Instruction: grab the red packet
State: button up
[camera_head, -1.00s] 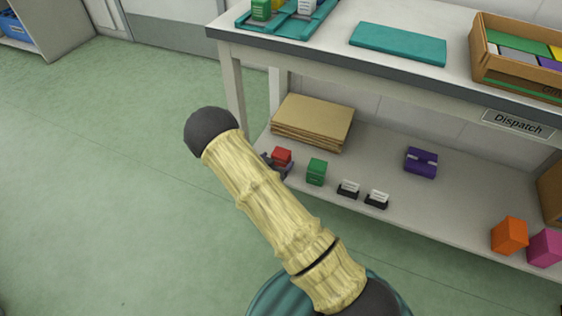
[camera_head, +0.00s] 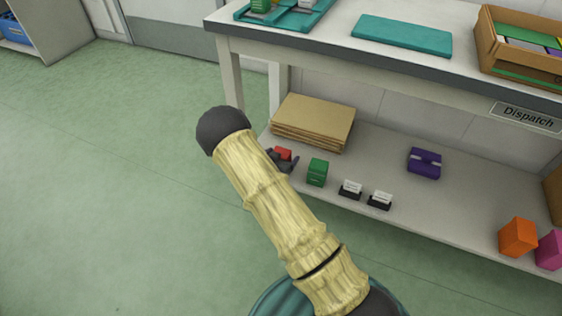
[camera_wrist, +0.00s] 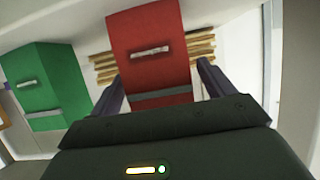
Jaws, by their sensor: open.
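The red packet (camera_head: 283,153) stands on the lower shelf, partly hidden by my arm and my gripper (camera_head: 285,160). In the wrist view the red packet (camera_wrist: 152,62) is upright, with a small pale label and a grey band low on its front. My gripper (camera_wrist: 158,82) is open, with one dark finger on each side of the packet's lower part. I cannot tell whether the fingers touch it.
A green packet (camera_head: 317,172) stands close to the right on the shelf; in the wrist view the green packet (camera_wrist: 45,85) is at left. Flat cardboard (camera_head: 313,122) is stacked behind. Small card holders (camera_head: 351,189) and a purple packet (camera_head: 425,163) are farther right. The tabletop (camera_head: 345,61) overhangs the shelf.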

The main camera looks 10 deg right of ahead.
jog(key=c, duration=1.1)
jog(key=shift+r, duration=0.1)
notch_tip(320, 180, up, 10)
jog(key=p, duration=0.5)
